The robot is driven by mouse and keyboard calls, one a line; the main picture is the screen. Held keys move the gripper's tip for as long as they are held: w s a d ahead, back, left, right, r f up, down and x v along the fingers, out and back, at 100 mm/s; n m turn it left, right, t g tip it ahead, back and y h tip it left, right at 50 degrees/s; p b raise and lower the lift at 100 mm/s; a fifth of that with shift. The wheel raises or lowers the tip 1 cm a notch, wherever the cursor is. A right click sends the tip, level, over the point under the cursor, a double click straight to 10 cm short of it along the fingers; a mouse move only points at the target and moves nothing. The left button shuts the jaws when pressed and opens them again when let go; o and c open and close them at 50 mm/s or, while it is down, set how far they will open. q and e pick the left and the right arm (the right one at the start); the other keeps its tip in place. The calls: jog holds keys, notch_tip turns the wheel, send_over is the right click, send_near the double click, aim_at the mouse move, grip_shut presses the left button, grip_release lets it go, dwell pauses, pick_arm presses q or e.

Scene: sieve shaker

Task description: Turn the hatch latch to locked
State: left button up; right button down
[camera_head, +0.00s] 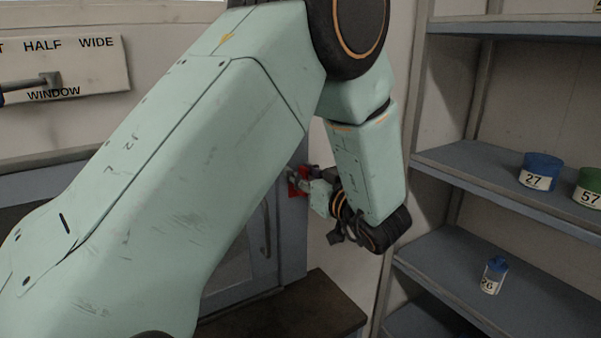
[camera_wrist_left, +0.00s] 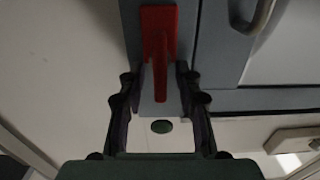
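In the head view a small red part of the latch (camera_head: 293,186) shows at the edge of the blue-grey frame, partly hidden by my arm and gripper. My left gripper (camera_wrist_left: 157,78) is open, one finger on each side of the handle, with visible gaps on both sides. In the head view my left gripper (camera_head: 307,180) is at the latch. My right gripper is not in view.
A metal bar handle (camera_wrist_left: 257,20) is close by at right. A shelf (camera_head: 490,178) with labelled containers stands right of my arm. A window lever panel (camera_head: 100,65) is at upper left.

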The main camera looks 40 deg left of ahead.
pick_arm(q)
jog(key=shift+w+f, duration=0.1)
jog(key=shift+w, duration=0.1)
jog(key=shift+d, duration=0.15)
jog(key=shift+s+d+r, duration=0.15)
jog(key=shift+r, duration=0.05)
jog(key=shift+c, duration=0.3)
jog(key=shift+s+d+r, duration=0.1)
jog(key=shift+s+r, duration=0.05)
jog(key=shift+s, duration=0.25)
jog(key=shift+c, duration=2.2)
jog(key=shift+w+f, duration=0.2)
jog(key=shift+w, duration=0.15)
grip_shut()
jog(key=shift+s+a, duration=0.1)
jog(key=shift+a, duration=0.1)
